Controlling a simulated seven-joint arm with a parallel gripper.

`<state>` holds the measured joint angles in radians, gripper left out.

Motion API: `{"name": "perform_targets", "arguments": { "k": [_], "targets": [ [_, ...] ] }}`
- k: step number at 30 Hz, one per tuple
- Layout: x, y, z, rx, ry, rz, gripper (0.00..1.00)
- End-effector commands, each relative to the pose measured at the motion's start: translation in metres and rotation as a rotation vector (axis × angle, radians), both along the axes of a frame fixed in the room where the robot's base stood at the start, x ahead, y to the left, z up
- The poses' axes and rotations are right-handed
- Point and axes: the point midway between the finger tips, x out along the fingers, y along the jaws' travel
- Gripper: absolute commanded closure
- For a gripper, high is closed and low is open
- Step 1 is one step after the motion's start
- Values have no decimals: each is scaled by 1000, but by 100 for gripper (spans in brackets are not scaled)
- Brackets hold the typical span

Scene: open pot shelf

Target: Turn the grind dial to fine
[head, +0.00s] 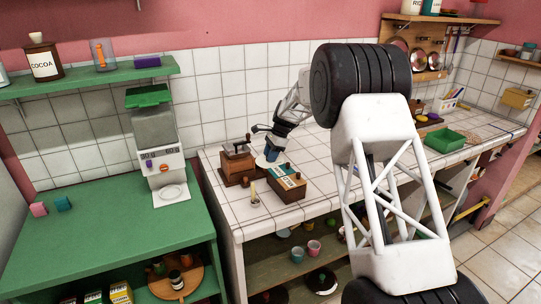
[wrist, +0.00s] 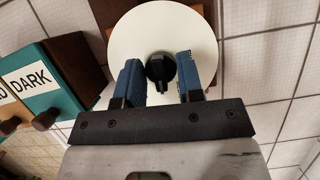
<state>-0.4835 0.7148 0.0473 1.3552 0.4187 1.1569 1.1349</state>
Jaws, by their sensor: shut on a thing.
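The grind dial shows in the wrist view as a round white plate (wrist: 195,25) with a black knob (wrist: 160,68) at its middle. It is mounted on a brown wooden body, the grinder (head: 238,165), seen on the tiled counter in the head view. My gripper (wrist: 161,85) has its blue fingers on both sides of the black knob and is shut on it. In the head view my gripper (head: 272,152) is at the grinder's right side. I can make out no marks on the plate, so the dial's setting cannot be told.
A box of small drawers (head: 288,183), one labelled DARK (wrist: 35,80), stands close beside the grinder. A white machine with a green top (head: 155,140) stands on the green cabinet. A green tray (head: 445,139) is farther right.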

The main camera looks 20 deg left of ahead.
Motion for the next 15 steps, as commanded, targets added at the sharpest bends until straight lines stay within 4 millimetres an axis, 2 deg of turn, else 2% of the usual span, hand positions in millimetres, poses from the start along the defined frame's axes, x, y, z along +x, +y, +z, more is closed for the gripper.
{"name": "perform_targets", "arguments": {
  "k": [15],
  "targets": [
    [2,1,1,0,-1,437,89]
  ]
}}
